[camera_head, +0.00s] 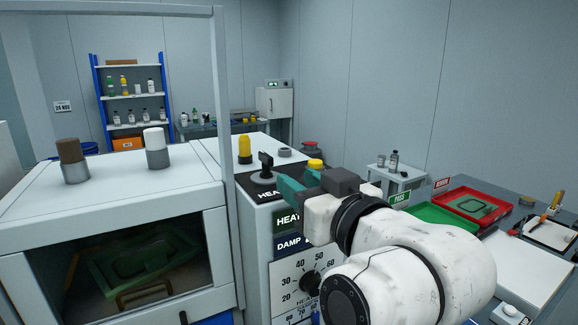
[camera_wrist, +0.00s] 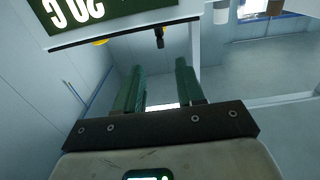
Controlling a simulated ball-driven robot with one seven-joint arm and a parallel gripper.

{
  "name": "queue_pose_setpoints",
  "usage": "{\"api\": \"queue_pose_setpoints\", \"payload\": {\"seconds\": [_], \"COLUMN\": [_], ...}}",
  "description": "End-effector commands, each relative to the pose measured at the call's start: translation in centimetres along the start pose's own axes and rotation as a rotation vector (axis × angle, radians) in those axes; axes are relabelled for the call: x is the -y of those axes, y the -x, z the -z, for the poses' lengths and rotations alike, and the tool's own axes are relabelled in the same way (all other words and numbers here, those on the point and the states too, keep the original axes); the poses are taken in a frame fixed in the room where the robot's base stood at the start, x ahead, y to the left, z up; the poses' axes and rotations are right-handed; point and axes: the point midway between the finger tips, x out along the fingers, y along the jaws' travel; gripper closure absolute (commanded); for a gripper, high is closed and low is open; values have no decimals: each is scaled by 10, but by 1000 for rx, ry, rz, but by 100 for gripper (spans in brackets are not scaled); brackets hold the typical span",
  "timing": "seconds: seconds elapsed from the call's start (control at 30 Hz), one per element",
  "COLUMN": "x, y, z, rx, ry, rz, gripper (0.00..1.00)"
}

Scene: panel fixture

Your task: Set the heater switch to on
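The heater switch (camera_head: 265,163) is a black lever on a round grey base, on top of the cabinet's control end above a black label reading "HEA", partly covered. The lever stands roughly upright; which setting it marks I cannot tell. My gripper (camera_head: 288,186) is just right of the switch in the head view, its green fingers partly hidden by its own body. In the wrist view, my gripper (camera_wrist: 160,66) has its two green fingers apart with nothing between them. A small dark upright part (camera_wrist: 160,38), perhaps the lever, shows beyond the fingertips.
A yellow knob (camera_head: 244,148), a grey disc (camera_head: 285,152) and a yellow button (camera_head: 315,164) are near the switch. A dial (camera_head: 309,283) is on the front panel. A green tray (camera_head: 447,220) and a red tray (camera_head: 477,205) lie on the right-hand bench.

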Motion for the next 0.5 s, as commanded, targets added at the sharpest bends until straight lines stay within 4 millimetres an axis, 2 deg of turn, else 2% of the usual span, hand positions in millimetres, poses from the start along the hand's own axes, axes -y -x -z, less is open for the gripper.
{"api": "queue_pose_setpoints", "payload": {"seconds": [0.17,0.5], "x": [2,2], "y": [-13,-72], "z": [6,6], "rx": [-10,-7], "ry": [-1,0], "rz": [5,4], "gripper": [62,62]}}
